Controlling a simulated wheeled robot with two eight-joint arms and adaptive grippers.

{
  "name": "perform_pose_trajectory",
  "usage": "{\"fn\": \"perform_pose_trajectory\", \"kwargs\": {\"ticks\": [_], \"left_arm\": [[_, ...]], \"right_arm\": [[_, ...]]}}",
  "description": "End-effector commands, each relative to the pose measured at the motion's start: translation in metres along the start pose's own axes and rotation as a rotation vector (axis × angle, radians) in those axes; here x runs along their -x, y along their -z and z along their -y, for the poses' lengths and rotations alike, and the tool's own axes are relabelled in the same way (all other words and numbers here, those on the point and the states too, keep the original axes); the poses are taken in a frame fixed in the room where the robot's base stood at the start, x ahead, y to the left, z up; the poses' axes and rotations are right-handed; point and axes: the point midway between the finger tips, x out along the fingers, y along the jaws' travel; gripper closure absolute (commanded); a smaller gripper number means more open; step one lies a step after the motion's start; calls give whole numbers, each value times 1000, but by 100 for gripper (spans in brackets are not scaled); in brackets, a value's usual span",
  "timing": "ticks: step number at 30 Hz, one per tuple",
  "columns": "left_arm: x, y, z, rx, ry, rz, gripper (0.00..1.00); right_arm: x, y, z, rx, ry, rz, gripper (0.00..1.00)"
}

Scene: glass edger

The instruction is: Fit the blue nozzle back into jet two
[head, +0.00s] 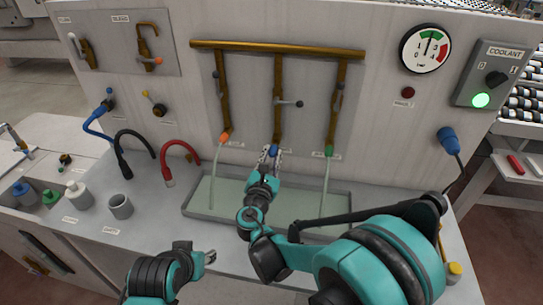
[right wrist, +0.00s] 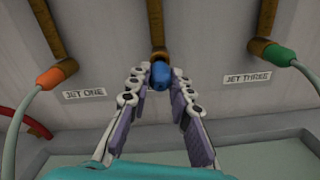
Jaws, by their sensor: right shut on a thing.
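The blue nozzle (right wrist: 161,76) is between the fingertips of my right gripper (right wrist: 160,84), which is shut on it. The nozzle sits right at the lower end of the middle brass pipe, jet two (right wrist: 158,54); I cannot tell whether it is seated or only against it. In the head view the blue nozzle (head: 274,151) shows above my right gripper (head: 270,156), under the middle pipe (head: 277,75). No stream shows from jet two. My left gripper (head: 209,257) is low at the front, away from the nozzle; its fingers are too unclear to judge.
Jet one's orange nozzle (head: 225,138) and jet three's green nozzle (head: 329,151) have streams running into the grey trough (head: 195,207). Jet two's valve handle (head: 290,103) points sideways. A grey cup (head: 120,207) and bottles (head: 77,195) stand left. The coolant box (head: 492,75) shows a green light.

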Motion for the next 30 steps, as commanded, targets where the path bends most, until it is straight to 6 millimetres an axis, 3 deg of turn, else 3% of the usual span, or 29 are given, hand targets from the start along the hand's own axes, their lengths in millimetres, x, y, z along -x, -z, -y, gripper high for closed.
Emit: {"fn": "perform_pose_trajectory", "kwargs": {"ticks": [30], "left_arm": [[-2,-2,0,0,0,0,60]], "right_arm": [[-15,0,0,0,1,0,100]]}}
